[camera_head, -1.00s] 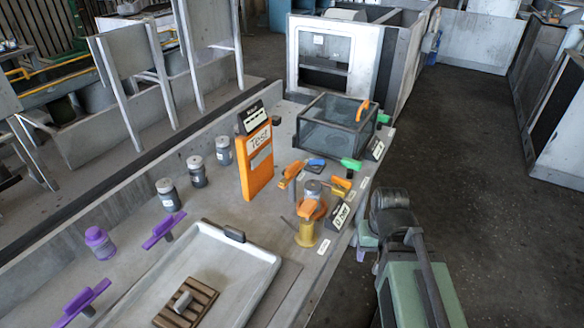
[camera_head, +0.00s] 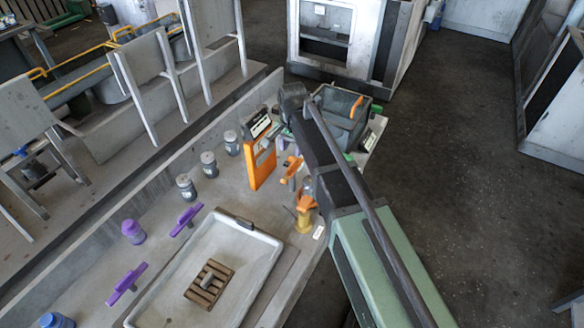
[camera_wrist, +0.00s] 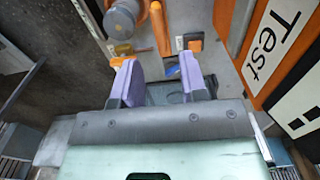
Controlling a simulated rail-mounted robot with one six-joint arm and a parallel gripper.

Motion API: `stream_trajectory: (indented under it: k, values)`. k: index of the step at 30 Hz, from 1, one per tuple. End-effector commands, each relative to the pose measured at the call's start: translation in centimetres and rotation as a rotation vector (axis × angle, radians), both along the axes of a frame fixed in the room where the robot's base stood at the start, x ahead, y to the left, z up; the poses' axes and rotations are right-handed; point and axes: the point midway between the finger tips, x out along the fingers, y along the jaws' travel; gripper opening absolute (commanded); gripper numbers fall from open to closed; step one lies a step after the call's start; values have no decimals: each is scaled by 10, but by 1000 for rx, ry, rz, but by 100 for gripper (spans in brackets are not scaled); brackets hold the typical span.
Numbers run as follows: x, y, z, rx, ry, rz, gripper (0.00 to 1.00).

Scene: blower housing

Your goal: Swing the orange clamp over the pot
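The orange clamp (camera_head: 291,169) stands on the bench in the head view, close beside my arm. In the wrist view a long orange clamp arm (camera_wrist: 160,28) lies beyond my fingertips, beside the round grey pot (camera_wrist: 122,18). The pot (camera_head: 306,185) is largely hidden by my arm in the head view, next to an orange-topped yellow stand (camera_head: 304,212). My gripper (camera_wrist: 158,60) has two lavender fingers spread apart with nothing visible held between them. It is above the bench near the clamp; contact is not visible.
An orange Test board (camera_head: 261,166) stands left of my arm, and its edge (camera_wrist: 235,25) is close on the right in the wrist view. Several jars (camera_head: 209,164) and a white tray (camera_head: 263,265) occupy the bench.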

Motion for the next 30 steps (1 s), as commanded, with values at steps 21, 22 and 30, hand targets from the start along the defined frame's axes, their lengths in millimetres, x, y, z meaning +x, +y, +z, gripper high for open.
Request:
stream_trajectory:
  k: [21,22,30]
  values:
    - [0,0,-78,0,0,1,29]
    - [0,0,-78,0,0,1,24]
    - [0,0,-78,0,0,1,0]
